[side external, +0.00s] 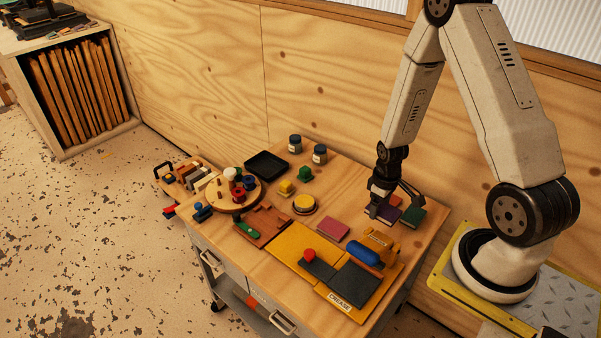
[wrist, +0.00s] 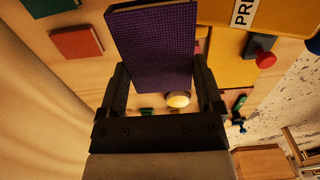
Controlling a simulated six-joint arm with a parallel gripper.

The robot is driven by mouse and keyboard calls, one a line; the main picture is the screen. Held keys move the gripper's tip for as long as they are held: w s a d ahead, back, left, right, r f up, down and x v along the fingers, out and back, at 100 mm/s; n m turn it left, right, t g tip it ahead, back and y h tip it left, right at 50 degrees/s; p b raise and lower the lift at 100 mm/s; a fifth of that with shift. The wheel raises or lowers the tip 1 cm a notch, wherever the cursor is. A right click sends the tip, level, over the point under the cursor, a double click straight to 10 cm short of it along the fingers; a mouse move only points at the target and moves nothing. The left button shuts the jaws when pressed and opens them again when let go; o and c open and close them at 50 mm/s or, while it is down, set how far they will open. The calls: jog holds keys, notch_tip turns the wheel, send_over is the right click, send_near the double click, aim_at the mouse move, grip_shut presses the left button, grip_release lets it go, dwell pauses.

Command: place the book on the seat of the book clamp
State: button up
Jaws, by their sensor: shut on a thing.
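My gripper (side external: 388,196) is shut on a purple book (wrist: 152,48). In the wrist view the book stands out between the two fingers (wrist: 160,88). In the side view the purple book (side external: 390,213) is partly hidden by the gripper, over the right part of the table. I cannot tell for certain which fixture is the book clamp. A yellow board (side external: 290,243) carries a dark grey plate (side external: 355,284), a red knob (side external: 309,254), a blue roll (side external: 363,253) and a wooden stand (side external: 382,241). The book is apart from these.
A green book (side external: 412,217) lies right of the gripper and a pink book (side external: 333,229) lies to its left. A red book (wrist: 76,42) shows in the wrist view. A round wooden stand (side external: 232,196), a black tray (side external: 266,165) and two jars (side external: 319,154) stand farther left.

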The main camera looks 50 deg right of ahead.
jog(key=shift+w, duration=0.1)
jog(key=w+a+r, duration=1.1)
jog(key=a+r, duration=0.4)
jog(key=a, duration=0.1)
jog(key=shift+w+f, duration=0.1)
jog(key=w+f, duration=0.2)
jog(key=f, duration=0.4)
jog(key=w+f, duration=0.2)
jog(key=f, duration=0.5)
jog(key=shift+w+d+f, duration=0.15)
jog(key=shift+w+d, duration=0.05)
jog(key=shift+w, duration=0.1)
jog(key=shift+w, duration=0.1)
send_near(263, 220)
jog(key=shift+s+f, duration=0.7)
jog(key=shift+s, duration=0.2)
jog(key=shift+w+f, duration=0.85)
jog(key=shift+f, duration=0.05)
